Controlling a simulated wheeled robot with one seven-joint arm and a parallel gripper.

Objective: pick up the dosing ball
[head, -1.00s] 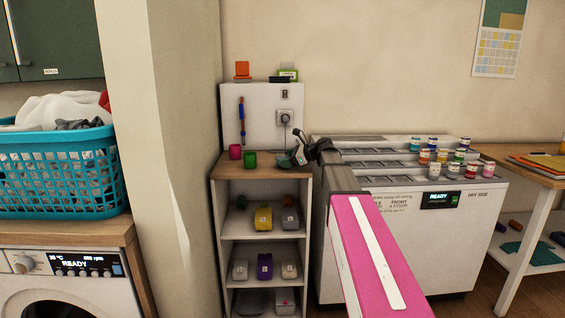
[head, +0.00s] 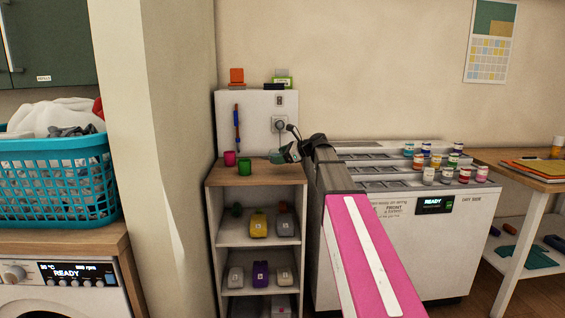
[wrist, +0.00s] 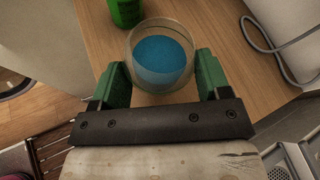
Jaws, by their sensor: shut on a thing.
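The dosing ball is a clear round cup with blue liquid in it. In the wrist view the dosing ball (wrist: 160,58) sits between the green finger pads of my gripper (wrist: 163,78), which is shut on it. In the head view the dosing ball (head: 277,157) is a small teal shape at the left end of my gripper (head: 283,154), partly hidden by it. It appears slightly above the wooden top of the small shelf unit (head: 262,178), near its back right.
A green cup (head: 244,165) and a pink cup (head: 229,158) stand left of the ball on the same top; the green one also shows in the wrist view (wrist: 126,12). A grey cable (wrist: 270,45) lies to the right. A white machine with several jars (head: 428,175) stands right.

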